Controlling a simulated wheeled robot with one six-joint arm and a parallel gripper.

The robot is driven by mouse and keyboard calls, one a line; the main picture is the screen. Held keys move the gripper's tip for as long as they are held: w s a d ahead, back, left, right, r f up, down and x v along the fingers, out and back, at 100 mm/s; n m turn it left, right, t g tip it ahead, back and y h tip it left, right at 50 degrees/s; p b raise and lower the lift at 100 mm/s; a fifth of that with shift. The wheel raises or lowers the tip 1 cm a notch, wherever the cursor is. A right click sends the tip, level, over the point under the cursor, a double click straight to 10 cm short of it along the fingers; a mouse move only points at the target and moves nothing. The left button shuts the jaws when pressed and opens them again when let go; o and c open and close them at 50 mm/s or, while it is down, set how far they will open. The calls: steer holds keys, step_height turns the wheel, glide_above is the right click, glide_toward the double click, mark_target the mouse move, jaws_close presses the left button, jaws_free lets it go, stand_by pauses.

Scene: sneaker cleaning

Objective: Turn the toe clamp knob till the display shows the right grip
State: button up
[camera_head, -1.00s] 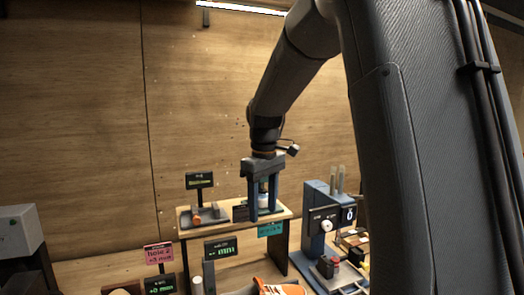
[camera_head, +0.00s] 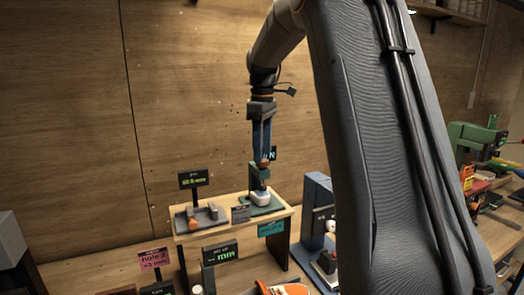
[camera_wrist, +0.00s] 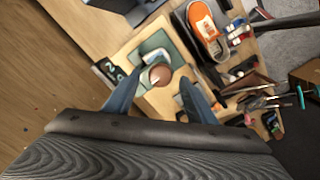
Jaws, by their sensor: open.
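The toe clamp (camera_head: 260,183) is a green stand with a white lower part, on a green base on the small wooden shelf. Its round reddish-brown knob (camera_wrist: 160,74) shows between my fingers in the wrist view. The dark display (camera_wrist: 107,70) beside it shows "N" in light letters; the number is too small and partly hidden to read surely. My gripper (camera_head: 263,158) points down over the clamp, its fingertips at about knob height. The fingers are open on either side of the knob; I cannot tell whether they touch it.
A gauge with an orange knob (camera_head: 193,224) and its own display (camera_head: 193,179) stands left on the shelf. An orange sneaker (camera_wrist: 205,30) lies below the shelf front. A blue-grey machine (camera_head: 317,205) stands to the right. The plywood wall is close behind.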

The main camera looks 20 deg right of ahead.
steer(key=shift+a+f, duration=0.1)
steer(key=shift+f, duration=0.95)
steer(key=shift+c, duration=0.2)
steer(key=c, duration=1)
